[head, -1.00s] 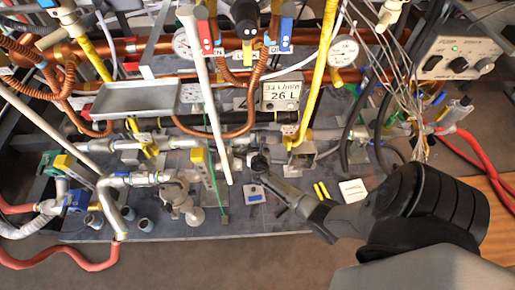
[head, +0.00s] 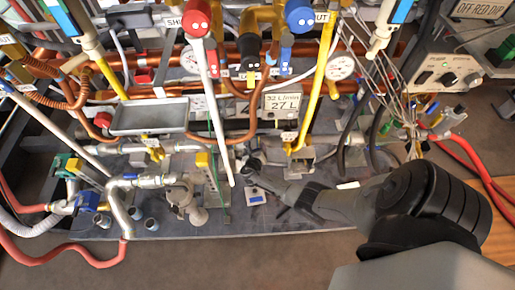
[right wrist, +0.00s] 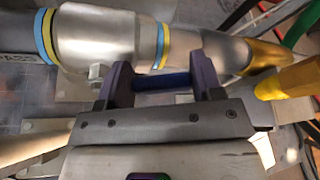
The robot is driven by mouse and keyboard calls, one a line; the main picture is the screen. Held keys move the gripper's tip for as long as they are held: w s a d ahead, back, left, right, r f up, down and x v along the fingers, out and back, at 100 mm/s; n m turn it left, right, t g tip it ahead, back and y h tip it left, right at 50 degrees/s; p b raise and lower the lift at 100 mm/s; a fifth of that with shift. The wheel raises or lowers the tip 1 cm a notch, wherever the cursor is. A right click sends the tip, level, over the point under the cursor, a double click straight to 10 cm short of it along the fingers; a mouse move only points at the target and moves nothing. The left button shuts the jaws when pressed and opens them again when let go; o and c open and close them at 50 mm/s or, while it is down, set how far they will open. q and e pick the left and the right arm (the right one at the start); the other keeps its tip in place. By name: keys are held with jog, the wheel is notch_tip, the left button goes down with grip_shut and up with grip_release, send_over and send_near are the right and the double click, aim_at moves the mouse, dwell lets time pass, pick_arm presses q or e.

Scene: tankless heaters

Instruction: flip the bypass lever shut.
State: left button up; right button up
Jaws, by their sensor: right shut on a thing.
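My right gripper (head: 252,165) reaches in from the right in the head view, low at the pipework just right of the white pole's lower end. In the right wrist view its two dark fingers (right wrist: 163,85) are shut on a dark blue bar (right wrist: 163,80), which looks like the bypass lever. The bar lies just below a silver pipe fitting (right wrist: 95,35) with blue and yellow bands. In the head view the lever is too small and covered to make out. My left gripper is not in view.
A white pole (head: 212,100) and a yellow pole (head: 318,90) stand left and right of the gripper. A display (head: 282,103) reads 27 L. A grey tray (head: 150,117) is at the left, loose cables (head: 385,75) at the right.

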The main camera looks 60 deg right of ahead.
jog(key=shift+w+a+r+n+g+h+p, duration=0.15)
jog(key=shift+w+r+n+g+h+p, duration=0.2)
jog(key=shift+n, duration=0.25)
jog(key=o, duration=1.3)
jog(key=shift+s, duration=0.1)
jog(key=shift+a+r, duration=0.1)
